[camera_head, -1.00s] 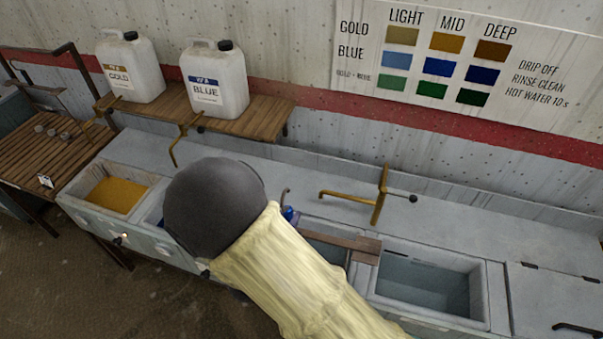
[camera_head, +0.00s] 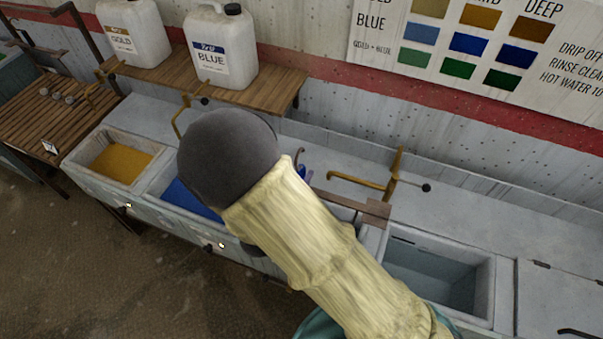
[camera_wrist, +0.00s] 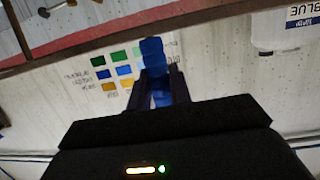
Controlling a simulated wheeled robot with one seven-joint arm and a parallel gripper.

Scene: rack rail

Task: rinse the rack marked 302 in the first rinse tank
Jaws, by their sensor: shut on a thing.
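My gripper (camera_wrist: 158,84) is shut on a blue piece (camera_wrist: 153,52) that stands up between its two dark fingers in the wrist view. A small bit of blue also shows past my arm in the head view (camera_head: 304,171), with the rest of the gripper hidden there. No 302 mark is readable, so I cannot tell which rack this is. A grey tank with clear water (camera_head: 435,277) sits at the right of the bench. Another basin behind my forearm is mostly hidden, so I cannot tell which is the first rinse tank.
A gold vat (camera_head: 122,162) and a blue vat (camera_head: 187,198) stand at the left. A brass tap (camera_head: 390,178) rises behind the tanks, and a brown board (camera_head: 372,211) lies beside the right tank. Gold (camera_head: 131,35) and blue (camera_head: 220,50) jugs stand on a wooden shelf (camera_head: 262,93).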

